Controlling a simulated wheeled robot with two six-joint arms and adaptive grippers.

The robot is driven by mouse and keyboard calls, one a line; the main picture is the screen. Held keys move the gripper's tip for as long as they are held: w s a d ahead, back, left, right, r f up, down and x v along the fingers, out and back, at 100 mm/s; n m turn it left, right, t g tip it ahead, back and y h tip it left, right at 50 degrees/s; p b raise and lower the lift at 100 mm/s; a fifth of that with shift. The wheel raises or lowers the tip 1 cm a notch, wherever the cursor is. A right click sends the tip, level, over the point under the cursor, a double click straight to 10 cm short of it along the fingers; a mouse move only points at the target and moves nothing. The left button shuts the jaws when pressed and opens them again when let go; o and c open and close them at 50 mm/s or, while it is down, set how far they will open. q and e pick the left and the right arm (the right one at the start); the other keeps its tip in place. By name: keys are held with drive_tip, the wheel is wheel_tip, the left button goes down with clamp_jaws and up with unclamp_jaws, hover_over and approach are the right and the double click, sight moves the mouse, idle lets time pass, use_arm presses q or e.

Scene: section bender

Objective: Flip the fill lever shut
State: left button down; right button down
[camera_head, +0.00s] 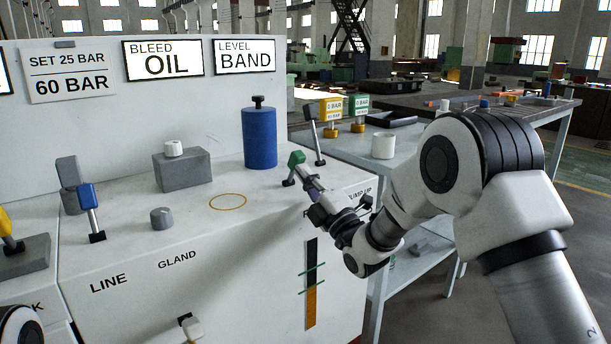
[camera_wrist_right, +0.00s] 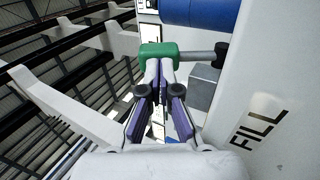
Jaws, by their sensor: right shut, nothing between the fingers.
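The fill lever has a green handle (camera_head: 297,159), standing up and slightly tilted from a dark pivot on the white cabinet top. In the right wrist view the green handle (camera_wrist_right: 158,54) is at the end of a grey rod that runs right to a dark pivot, near the FILL label (camera_wrist_right: 259,127). My right gripper (camera_head: 306,176) is shut and empty. Its fingertips (camera_wrist_right: 160,68) are right at the green handle; whether they touch it I cannot tell.
A blue cylinder (camera_head: 259,138) stands behind the lever, and a dark-tipped lever (camera_head: 314,135) stands to its right. A grey block (camera_head: 182,170) and a blue-handled lever (camera_head: 89,209) are to the left. A side table (camera_head: 345,145) with a white cup (camera_head: 383,146) is at right.

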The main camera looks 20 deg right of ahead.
sight(297, 152)
drive_tip(key=shift+r+g+p, duration=0.3)
drive_tip(key=shift+p, duration=0.35)
